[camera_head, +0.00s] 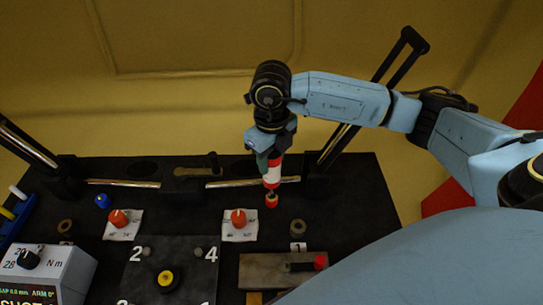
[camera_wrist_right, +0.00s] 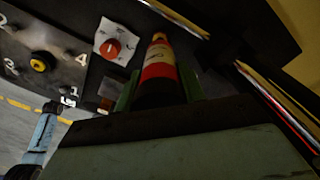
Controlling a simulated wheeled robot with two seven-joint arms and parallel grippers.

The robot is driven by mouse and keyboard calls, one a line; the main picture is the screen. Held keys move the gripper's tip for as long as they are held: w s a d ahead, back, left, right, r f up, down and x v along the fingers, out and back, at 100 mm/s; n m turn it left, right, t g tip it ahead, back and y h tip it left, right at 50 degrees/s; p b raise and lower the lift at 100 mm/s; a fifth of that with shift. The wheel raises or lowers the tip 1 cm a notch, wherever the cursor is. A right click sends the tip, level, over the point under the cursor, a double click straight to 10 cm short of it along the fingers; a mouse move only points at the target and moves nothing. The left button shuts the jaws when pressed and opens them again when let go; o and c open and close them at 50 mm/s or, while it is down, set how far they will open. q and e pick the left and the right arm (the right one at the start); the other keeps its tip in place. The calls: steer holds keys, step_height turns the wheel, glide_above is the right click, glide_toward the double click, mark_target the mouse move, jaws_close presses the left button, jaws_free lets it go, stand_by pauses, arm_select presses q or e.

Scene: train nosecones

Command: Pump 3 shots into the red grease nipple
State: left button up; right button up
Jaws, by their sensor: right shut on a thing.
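My right gripper (camera_head: 275,150) is shut on a red and white tapered tool (camera_head: 271,178), which points down over the dark bench with a small red tip. In the right wrist view the tool (camera_wrist_right: 158,65) sits between the green fingers of my right gripper (camera_wrist_right: 158,92), its narrow end pointing away. A red knob-like fitting (camera_head: 238,217) stands on a white label to the left of the tool tip, apart from it. A similar red fitting (camera_head: 118,218) stands on another label farther left. I cannot tell which is the grease nipple. My left gripper is not in view.
A dark numbered plate (camera_head: 190,265) with a yellow-ringed knob (camera_head: 166,278) lies at the front. A grey block (camera_head: 262,268) with a red-ended part (camera_head: 320,262) is right of it. A display box (camera_head: 50,270) and blue rack (camera_head: 18,218) stand left. Metal rails cross the back.

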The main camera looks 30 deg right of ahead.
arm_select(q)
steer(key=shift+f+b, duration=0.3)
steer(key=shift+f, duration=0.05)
arm_select(e)
steer(key=shift+f, duration=0.4)
